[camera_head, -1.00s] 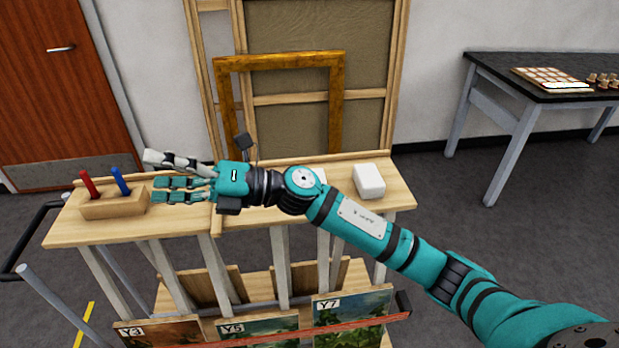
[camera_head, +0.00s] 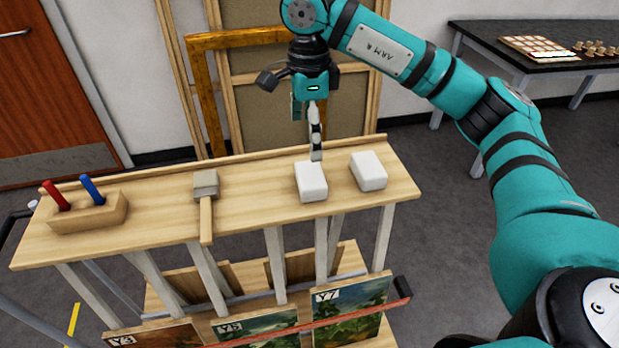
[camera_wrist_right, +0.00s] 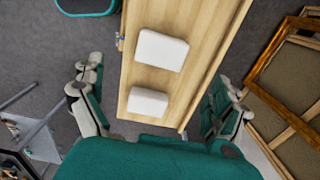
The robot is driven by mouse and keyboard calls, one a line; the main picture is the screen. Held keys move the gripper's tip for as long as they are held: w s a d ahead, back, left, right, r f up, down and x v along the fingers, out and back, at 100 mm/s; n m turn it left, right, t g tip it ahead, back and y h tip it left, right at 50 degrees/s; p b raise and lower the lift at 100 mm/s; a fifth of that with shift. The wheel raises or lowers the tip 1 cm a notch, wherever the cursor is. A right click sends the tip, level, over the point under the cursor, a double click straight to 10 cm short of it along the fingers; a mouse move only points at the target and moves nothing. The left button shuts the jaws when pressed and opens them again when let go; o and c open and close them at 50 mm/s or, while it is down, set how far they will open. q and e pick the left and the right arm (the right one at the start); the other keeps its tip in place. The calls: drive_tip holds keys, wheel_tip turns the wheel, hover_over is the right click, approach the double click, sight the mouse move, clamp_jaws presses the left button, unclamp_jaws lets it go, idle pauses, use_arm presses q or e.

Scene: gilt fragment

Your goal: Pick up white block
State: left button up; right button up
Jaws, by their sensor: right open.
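Two white blocks rest on the wooden rack top. The left white block (camera_head: 311,181) lies near the middle right, and the right white block (camera_head: 368,171) lies near the right end, with a gap between them. My right gripper (camera_head: 316,152) points down from above, its visible fingers just behind the left block in the head view. In the right wrist view, one white block (camera_wrist_right: 161,50) is farther up and the other white block (camera_wrist_right: 147,102) is lower, between the spread fingers. The gripper is open and empty. Whether it touches a block cannot be told. My left gripper is not in view.
The rack top (camera_head: 262,180) also carries a mallet (camera_head: 206,190) and a wooden holder (camera_head: 95,213) with red and blue handles. Framed pictures (camera_head: 348,308) stand below. A gilt frame (camera_head: 209,105) leans behind. A dark table (camera_head: 480,38) stands back right.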

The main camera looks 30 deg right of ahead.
drive_tip(key=p, duration=0.1)
hover_over(313, 173)
drive_tip(key=f, duration=0.5)
drive_tip(key=shift+a, duration=0.4)
drive_tip(key=shift+f, duration=0.65)
drive_tip(key=shift+f+p, duration=0.25)
drive_tip(key=shift+p, duration=0.15)
drive_tip(key=f+p, duration=0.1)
drive_tip(key=d+f+p, duration=0.1)
drive_tip(key=f, duration=0.1)
drive_tip(key=shift+f, duration=0.85)
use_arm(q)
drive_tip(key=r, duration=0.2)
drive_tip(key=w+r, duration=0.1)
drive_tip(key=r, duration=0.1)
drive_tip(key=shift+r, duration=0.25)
use_arm(e)
drive_tip(key=shift+a+f, duration=0.1)
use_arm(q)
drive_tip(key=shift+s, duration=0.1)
use_arm(e)
drive_tip(key=c, duration=0.7)
